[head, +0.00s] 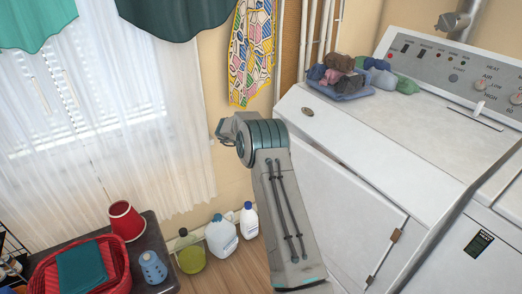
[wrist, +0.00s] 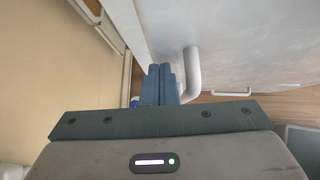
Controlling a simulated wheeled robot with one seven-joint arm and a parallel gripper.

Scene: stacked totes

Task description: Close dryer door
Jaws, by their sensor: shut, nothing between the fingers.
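The white dryer (head: 400,130) stands at the right of the head view. Its door (head: 345,205) is a white panel on the front, with a brownish hinge-like piece near its right edge. A dark gap shows at the door's upper left, but my arm hides much of that side, so I cannot tell how far it stands open. In the wrist view my gripper (wrist: 160,85) is shut and empty. A white bent bar (wrist: 191,75), like a handle, is just right of the fingers on a large pale panel (wrist: 255,45); contact is unclear. My fingertips do not show clearly in the head view.
A detergent bottle (head: 249,220), a white jug (head: 221,236) and a green-yellow jug (head: 189,252) stand on the floor left of my arm. A red basket (head: 112,262) sits on a low table at lower left.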

